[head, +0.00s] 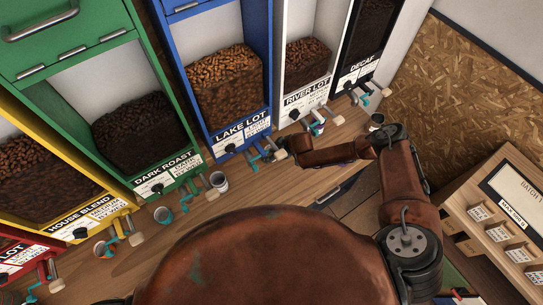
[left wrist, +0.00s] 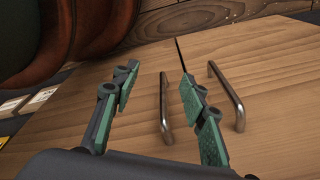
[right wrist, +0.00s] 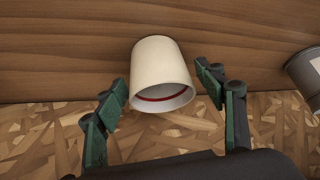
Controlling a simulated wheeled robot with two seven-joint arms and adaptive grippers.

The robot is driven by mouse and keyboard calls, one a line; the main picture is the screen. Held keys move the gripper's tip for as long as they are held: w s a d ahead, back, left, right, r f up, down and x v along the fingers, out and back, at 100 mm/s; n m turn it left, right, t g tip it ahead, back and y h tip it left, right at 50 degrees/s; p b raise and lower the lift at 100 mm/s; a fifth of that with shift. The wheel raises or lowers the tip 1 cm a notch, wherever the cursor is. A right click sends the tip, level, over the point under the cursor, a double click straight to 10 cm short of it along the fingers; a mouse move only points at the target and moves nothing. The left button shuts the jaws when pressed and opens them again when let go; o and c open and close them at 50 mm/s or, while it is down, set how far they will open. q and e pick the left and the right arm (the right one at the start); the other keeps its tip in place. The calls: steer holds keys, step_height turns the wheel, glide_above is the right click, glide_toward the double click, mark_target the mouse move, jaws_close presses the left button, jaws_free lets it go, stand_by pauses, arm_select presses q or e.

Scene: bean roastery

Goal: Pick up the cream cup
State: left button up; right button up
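The cream cup (right wrist: 158,72) shows in the right wrist view, its open mouth towards the camera and a red ring inside. My right gripper (right wrist: 163,84) is open, a finger on either side of the cup, with a gap visible at the right finger. I cannot tell whether the left finger touches it. In the head view my right gripper (head: 287,151) is small and reaches in front of the blue bin; the cream cup is not clearly distinguishable there. My left gripper (left wrist: 158,84) is open and empty, facing wooden cabinet doors.
A grey cup (right wrist: 306,72) stands at the right edge of the right wrist view. Bean bins with protruding taps line the wooden counter (head: 262,187). Metal door handles (left wrist: 227,97) are near my left gripper.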

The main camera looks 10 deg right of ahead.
steer(key=c, duration=1.1)
steer(key=shift+r, duration=0.15)
